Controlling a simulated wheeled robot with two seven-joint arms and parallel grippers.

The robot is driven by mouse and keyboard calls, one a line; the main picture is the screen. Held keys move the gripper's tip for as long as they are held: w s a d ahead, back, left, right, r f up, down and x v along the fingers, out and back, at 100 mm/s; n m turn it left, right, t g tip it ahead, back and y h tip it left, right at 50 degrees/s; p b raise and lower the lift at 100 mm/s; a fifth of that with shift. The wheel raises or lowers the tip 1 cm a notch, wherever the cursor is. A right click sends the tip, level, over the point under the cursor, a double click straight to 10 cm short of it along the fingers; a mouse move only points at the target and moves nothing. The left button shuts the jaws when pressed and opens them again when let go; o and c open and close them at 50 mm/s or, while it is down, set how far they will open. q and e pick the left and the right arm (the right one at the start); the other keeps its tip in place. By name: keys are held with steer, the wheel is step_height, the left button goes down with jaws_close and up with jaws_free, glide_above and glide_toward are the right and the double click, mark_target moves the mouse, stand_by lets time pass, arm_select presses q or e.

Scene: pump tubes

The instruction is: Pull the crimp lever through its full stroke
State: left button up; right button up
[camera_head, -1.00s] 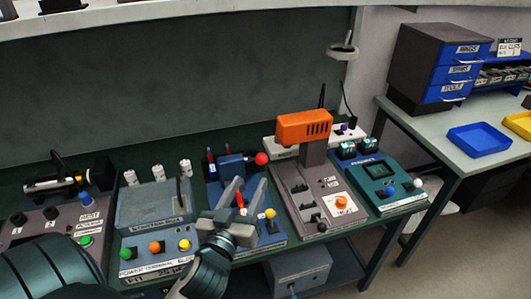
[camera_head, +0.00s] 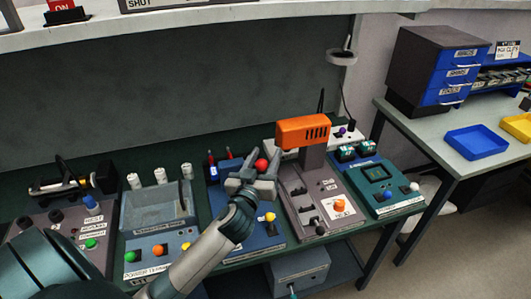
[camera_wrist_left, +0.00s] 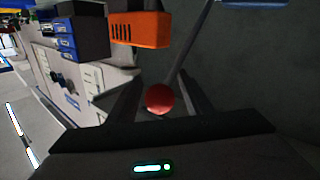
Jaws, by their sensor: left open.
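The crimp lever has a red ball knob (camera_head: 261,165), at the blue crimp station (camera_head: 262,231) in the middle of the bench. My left gripper (camera_head: 254,172) is open, with its fingers on either side of the knob. In the left wrist view the red knob (camera_wrist_left: 160,98) sits between the two fingers, in front of the palm. A thin rod rises behind the knob in that view. I cannot tell whether the fingers touch the knob. The gripper and forearm hide much of the blue station. My right gripper is not in view.
To the right stands a grey station with an orange head (camera_head: 302,131), close to my left gripper. A grey bin station (camera_head: 150,213) with coloured buttons is on the left. A teal device (camera_head: 378,180) is at the bench's right end. A side table holds a blue tray (camera_head: 476,142).

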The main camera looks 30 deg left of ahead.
arm_select(q)
steer(key=shift+w, duration=0.15)
jaws_close()
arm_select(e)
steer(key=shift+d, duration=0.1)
arm_select(q)
steer(key=shift+f, duration=0.1)
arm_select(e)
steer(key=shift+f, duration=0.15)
